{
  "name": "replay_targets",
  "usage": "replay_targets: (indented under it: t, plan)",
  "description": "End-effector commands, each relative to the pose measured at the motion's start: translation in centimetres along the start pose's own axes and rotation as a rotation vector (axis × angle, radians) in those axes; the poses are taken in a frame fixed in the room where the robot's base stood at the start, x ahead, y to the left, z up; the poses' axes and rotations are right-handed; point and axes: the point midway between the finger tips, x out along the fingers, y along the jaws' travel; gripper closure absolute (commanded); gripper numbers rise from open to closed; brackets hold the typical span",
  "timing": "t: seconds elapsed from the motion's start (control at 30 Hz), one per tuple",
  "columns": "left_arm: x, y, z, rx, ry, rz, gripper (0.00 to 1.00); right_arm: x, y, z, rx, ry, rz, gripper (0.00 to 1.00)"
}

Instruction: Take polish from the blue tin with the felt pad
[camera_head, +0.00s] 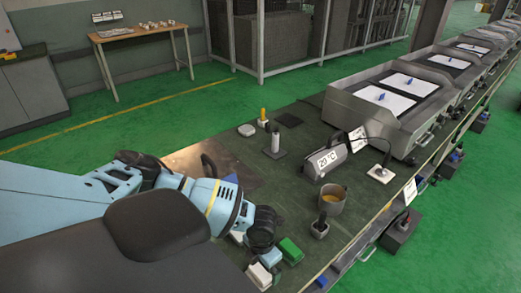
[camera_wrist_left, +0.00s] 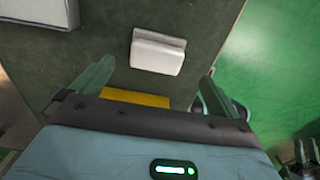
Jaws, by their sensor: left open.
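My left gripper (camera_head: 275,258) is low over the bench at the front, and its arm hides part of the bench. In the left wrist view it (camera_wrist_left: 152,83) is open, with a white block (camera_wrist_left: 157,52) ahead of the space between its fingers. A yellow piece (camera_wrist_left: 135,97) shows close to the gripper body, partly hidden. A green block (camera_head: 290,250) and a white block (camera_head: 258,275) are beside the gripper. I cannot tell which thing is the felt pad.
A post (camera_head: 275,146) stands farther back. Metal trays (camera_head: 400,85) line the back right. Bare bench lies between several items.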

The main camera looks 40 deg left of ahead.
Motion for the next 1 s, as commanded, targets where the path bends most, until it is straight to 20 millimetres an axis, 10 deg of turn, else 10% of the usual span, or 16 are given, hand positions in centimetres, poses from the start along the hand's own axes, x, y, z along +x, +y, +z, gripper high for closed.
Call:
replay_targets:
  t: [1.0]
  plan:
    - [6.8, 0.5, -0.1, -0.001, 0.000, 0.000, 0.03, 0.2, -0.1, 0.5, 0.006, -0.009, -0.001, 0.64]
